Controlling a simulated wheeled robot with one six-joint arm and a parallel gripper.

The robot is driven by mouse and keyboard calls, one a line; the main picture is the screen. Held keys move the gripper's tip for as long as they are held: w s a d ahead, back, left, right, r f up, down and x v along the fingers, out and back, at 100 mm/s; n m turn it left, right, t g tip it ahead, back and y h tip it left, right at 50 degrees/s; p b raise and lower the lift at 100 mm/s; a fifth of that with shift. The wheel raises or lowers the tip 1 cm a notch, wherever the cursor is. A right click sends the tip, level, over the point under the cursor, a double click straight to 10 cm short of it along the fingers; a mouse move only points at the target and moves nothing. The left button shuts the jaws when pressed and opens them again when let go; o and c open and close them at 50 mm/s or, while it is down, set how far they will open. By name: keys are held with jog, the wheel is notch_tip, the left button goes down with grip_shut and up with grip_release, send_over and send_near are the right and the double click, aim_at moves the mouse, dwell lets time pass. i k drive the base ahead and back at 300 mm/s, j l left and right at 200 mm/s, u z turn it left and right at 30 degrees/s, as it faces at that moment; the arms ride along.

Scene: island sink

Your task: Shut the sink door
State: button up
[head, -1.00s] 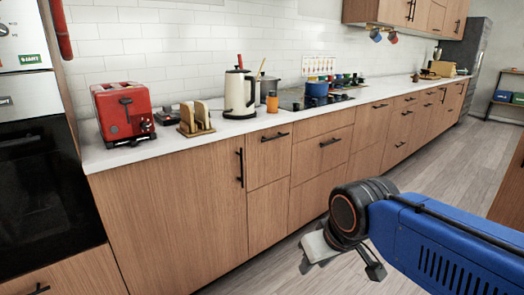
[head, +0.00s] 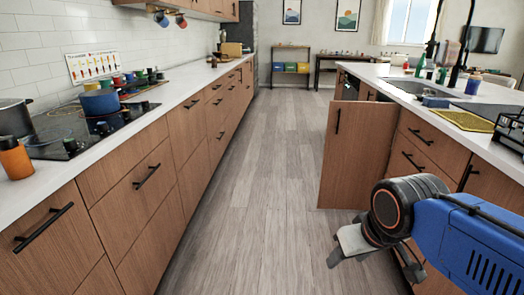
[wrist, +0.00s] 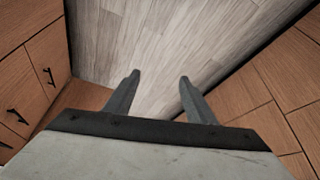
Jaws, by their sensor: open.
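The sink door (head: 357,160) is a wood-fronted cabinet door on the island at the right of the head view. It stands open, swung out into the aisle, with a black vertical handle (head: 338,121) near its upper left edge. My gripper (head: 373,262) is low at the right of the head view, nearer to me than the door and apart from it. In the wrist view my gripper (wrist: 160,77) is open and empty, with both fingers apart over the floor. The sink (head: 428,88) is set in the island top, partly hidden.
The grey floor aisle (head: 250,190) between the counters is clear. The left counter holds a hob (head: 75,140), a blue pot (head: 100,103) and an orange jar (head: 14,158). Island drawers (head: 432,150) are close to my arm. A dish rack (head: 512,128) stands at the right.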

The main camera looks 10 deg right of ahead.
aim_at(359, 135)
jog(key=i+j+z, duration=0.1)
jog(key=i+z, duration=0.25)
jog(key=i+j+z, duration=0.15)
jog(key=z, duration=0.2)
jog(key=i+j+z, duration=0.2)
jog(key=z, duration=0.2)
jog(key=i+j, duration=0.15)
jog(key=j, duration=0.25)
jog(key=i+j, duration=0.2)
jog(key=j, duration=0.15)
jog(key=i+j, duration=0.15)
jog(key=j, duration=0.25)
jog(key=z, duration=0.05)
